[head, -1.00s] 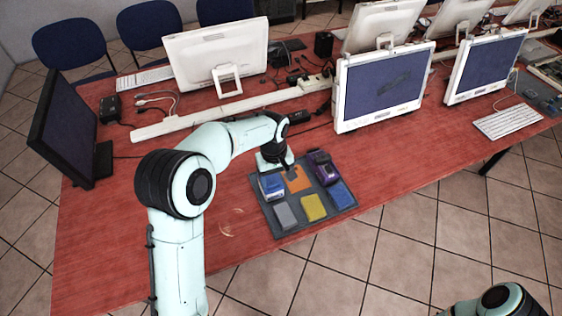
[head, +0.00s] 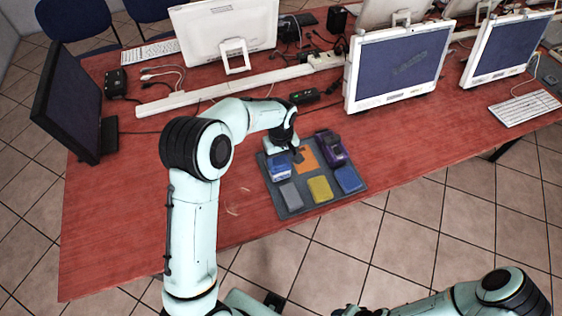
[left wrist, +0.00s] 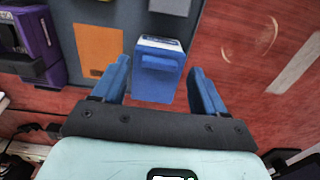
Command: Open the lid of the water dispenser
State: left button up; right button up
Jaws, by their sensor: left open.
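I cannot pick out anything that is clearly a water dispenser. A small blue box with a white top (head: 279,169) sits at the left of a grey tray (head: 286,212). In the left wrist view this box (left wrist: 157,72) stands between the two blue fingers of my left gripper (left wrist: 159,76). The gripper is open, with a gap visible on both sides of the box. In the head view my left gripper (head: 297,155) is over the tray's back left part, beside an orange patch (head: 307,160). My right gripper does not show; only its arm is at the lower right.
The tray also holds a purple device (head: 331,149), a grey block (head: 291,194), a yellow block (head: 320,188) and a blue block (head: 348,178). Monitors (head: 397,68) and a white cable duct (head: 215,90) stand behind. The red table (head: 120,220) is clear at left.

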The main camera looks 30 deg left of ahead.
pick_arm(q)
jog(key=shift+f, duration=0.85)
